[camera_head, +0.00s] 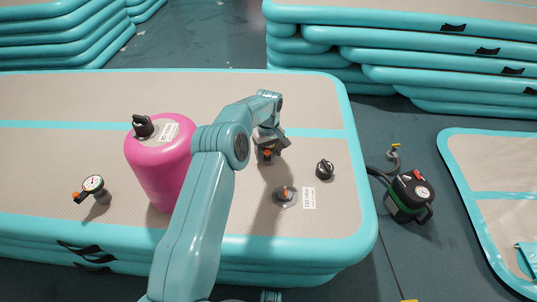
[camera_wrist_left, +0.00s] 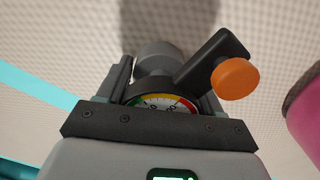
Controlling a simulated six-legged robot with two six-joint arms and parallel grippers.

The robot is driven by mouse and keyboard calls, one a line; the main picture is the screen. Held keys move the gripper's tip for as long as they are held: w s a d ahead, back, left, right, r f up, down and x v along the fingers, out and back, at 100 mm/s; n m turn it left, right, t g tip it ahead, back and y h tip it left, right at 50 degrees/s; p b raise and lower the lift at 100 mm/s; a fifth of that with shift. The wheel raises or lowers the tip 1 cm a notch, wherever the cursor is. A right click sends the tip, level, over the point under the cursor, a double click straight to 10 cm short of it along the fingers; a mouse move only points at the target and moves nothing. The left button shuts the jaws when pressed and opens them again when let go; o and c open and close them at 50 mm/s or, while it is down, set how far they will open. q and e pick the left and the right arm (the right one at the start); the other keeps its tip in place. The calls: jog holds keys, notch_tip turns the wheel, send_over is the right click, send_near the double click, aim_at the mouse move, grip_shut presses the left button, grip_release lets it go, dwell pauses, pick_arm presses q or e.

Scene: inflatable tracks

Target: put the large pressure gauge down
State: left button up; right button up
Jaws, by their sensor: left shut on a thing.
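My left gripper (camera_head: 268,140) is shut on a pressure gauge, which I take for the large pressure gauge (camera_wrist_left: 165,103). It has a coloured dial, a grey round stem and a black side arm with an orange knob (camera_wrist_left: 236,79). In the head view, my arm and gripper hide most of it, and its orange knob (camera_head: 267,155) shows below the gripper. It is over the inflatable track (camera_head: 235,85); I cannot tell whether it touches the surface. Another gauge (camera_head: 93,184) with an orange knob stands at the track's left. My right gripper is not in view.
A pink gas cylinder (camera_head: 160,165) stands left of my arm. A black knob (camera_head: 325,169) and a grey valve (camera_head: 285,195) are on the track's right part. A black and green pump (camera_head: 408,197) stands on the floor. The track behind the gripper is clear.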

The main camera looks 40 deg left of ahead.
pick_arm(q)
jog(key=shift+r, duration=0.2)
jog(key=shift+f, duration=0.15)
jog(key=o, duration=1.2)
jog(key=shift+c, duration=0.2)
notch_tip(320, 180, up, 12)
jog(key=p, duration=0.5)
